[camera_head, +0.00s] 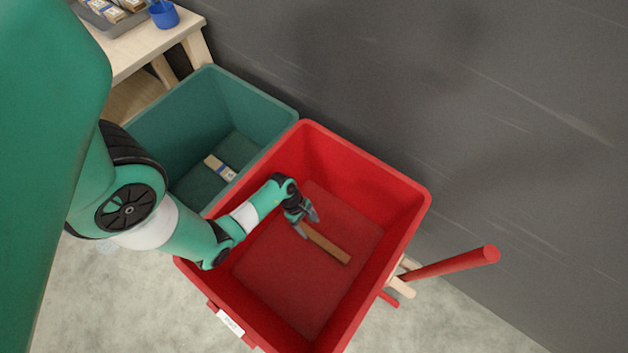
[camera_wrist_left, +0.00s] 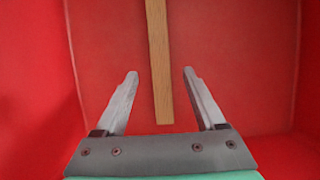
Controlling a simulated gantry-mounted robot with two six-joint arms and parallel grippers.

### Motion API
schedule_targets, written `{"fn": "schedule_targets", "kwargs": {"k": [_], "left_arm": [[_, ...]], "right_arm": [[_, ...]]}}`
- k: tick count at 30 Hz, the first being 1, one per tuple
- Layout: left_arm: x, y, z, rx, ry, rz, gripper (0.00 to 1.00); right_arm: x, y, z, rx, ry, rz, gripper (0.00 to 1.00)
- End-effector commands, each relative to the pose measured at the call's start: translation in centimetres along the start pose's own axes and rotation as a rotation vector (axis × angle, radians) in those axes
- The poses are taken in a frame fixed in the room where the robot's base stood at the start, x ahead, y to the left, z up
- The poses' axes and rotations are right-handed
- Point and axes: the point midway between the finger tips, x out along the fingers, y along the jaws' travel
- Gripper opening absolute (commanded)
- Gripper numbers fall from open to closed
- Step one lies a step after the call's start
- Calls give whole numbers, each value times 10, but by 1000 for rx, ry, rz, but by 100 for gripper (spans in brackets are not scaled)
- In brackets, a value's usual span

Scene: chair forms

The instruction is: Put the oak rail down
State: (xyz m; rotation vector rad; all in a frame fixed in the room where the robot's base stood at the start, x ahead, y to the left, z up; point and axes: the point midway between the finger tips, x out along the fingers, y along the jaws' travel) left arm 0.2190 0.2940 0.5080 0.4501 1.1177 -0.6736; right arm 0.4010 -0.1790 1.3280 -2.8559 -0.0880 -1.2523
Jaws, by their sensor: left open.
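The oak rail (camera_head: 327,244) is a brown wooden strip inside the red bin (camera_head: 416,205). It appears to lie on the bin's floor. My left gripper (camera_head: 308,226) reaches down into the red bin at one end of the rail. In the left wrist view the gripper (camera_wrist_left: 160,80) is open, with the rail (camera_wrist_left: 159,50) running between its fingers and a gap on each side. The rail's near end shows just ahead of the gripper's palm. The rail's far end is cut off in the wrist view but shows in the head view. My right gripper is not in view.
A green bin (camera_head: 283,112) with a small labelled piece (camera_head: 220,167) in it stands beside the red bin. A wooden table (camera_head: 150,52) with a grey tray and a blue cup (camera_head: 164,14) is at the upper left. A red post (camera_head: 450,264) juts out at the right, near the dark wall.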

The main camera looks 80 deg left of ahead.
Motion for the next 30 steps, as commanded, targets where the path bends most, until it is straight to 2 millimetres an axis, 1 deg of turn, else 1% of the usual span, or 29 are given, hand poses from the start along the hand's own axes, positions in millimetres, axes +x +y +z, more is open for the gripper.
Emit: {"fn": "schedule_targets", "kwargs": {"k": [1,3,6,9,26,28,29,30], "left_arm": [[-19,0,3,-3,0,3,72],[-30,0,2,-2,0,2,72],[-40,0,1,-2,0,0,72],[-44,0,0,0,0,0,72],[-43,0,0,2,0,-1,72],[-45,-1,6,20,0,-8,72],[-48,2,11,40,0,-7,72],[-54,12,22,79,0,2,72]], "right_arm": [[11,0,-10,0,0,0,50],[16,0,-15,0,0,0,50],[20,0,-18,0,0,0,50],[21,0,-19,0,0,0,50],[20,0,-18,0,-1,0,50],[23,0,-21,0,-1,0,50],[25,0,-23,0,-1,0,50],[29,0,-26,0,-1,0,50]]}}
